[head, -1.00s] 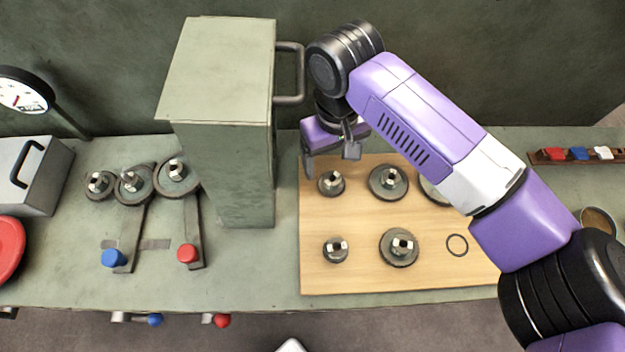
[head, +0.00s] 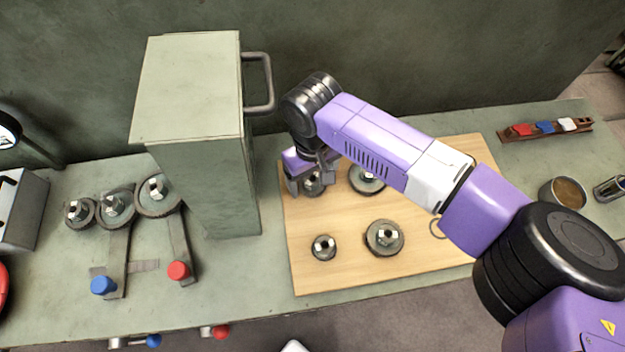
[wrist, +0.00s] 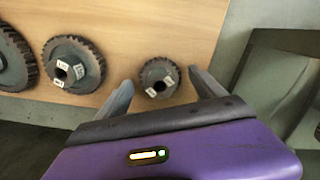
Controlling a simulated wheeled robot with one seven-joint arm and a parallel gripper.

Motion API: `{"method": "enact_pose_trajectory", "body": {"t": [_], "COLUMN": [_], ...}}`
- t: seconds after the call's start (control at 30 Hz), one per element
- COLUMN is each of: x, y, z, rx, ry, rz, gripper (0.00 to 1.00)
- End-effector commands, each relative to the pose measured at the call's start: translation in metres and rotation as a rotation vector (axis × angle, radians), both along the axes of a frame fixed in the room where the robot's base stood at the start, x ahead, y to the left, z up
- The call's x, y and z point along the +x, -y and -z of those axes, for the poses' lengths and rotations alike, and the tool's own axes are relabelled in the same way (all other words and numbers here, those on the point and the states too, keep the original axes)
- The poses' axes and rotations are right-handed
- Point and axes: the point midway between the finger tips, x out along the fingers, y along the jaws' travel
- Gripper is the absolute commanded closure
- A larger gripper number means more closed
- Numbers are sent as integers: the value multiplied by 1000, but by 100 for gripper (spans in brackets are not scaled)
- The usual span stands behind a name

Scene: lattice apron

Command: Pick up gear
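Several dark toothed gears with pale metal hubs lie on a wooden board (head: 345,275). My gripper (head: 310,187) is open and empty at the board's back left corner, over a small gear (head: 313,184). In the wrist view this small gear (wrist: 158,79) lies between the tips of my open gripper (wrist: 161,79), with a gap on each side. I cannot tell if the fingers reach down to its level. A larger gear (head: 367,179) is to its right, partly behind my arm. A small gear (head: 323,247) and a larger gear (head: 384,238) sit in front.
A tall green cabinet (head: 205,180) with a side handle (head: 265,85) stands close left of the board. Left of it are meshed gears (head: 115,207) and levers with blue (head: 104,285) and red (head: 178,270) knobs. A cup (head: 562,194) stands at the right.

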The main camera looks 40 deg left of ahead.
Motion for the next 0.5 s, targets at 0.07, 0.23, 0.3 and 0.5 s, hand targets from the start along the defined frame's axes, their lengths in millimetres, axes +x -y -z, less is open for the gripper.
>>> {"method": "enact_pose_trajectory", "body": {"t": [0.07,0.23,0.3,0.5], "x": [0,0,0,0], "y": [0,0,0,0], "z": [0,0,0,-1], "rx": [0,0,0,1], "ry": [0,0,0,0], "rz": [0,0,0,0], "gripper": [36,70,84,100]}}
